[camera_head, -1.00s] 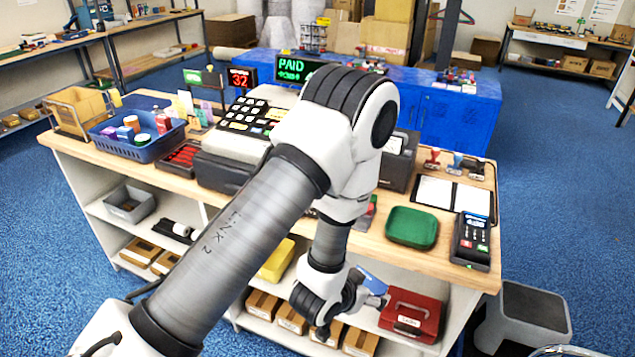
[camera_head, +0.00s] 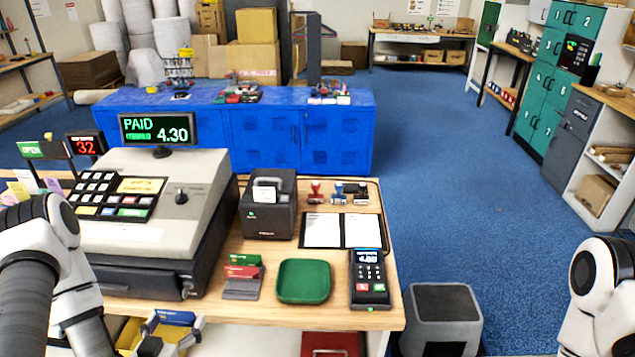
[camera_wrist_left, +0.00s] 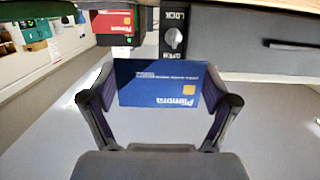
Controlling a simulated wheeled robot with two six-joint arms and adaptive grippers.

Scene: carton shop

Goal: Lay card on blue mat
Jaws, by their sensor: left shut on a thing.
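My left gripper (camera_head: 174,328) is at the lower left of the head view, in front of the counter's near edge. It is shut on a blue card (camera_head: 176,318), which it holds in the air. In the left wrist view the blue card (camera_wrist_left: 168,84) sits between the two fingers, its print upside down, with a gold chip at its right. No blue mat can be made out in either view. My right arm shows at the right edge of the head view, but its gripper is out of the picture.
The wooden counter (camera_head: 335,316) bears a cash register (camera_head: 150,240), a card stand (camera_head: 243,277), a green tray (camera_head: 303,281), a card terminal (camera_head: 369,278), a printer (camera_head: 268,205) and an open notebook (camera_head: 342,230). A grey bin (camera_head: 440,318) stands right of it. Blue cabinets (camera_head: 270,135) stand behind.

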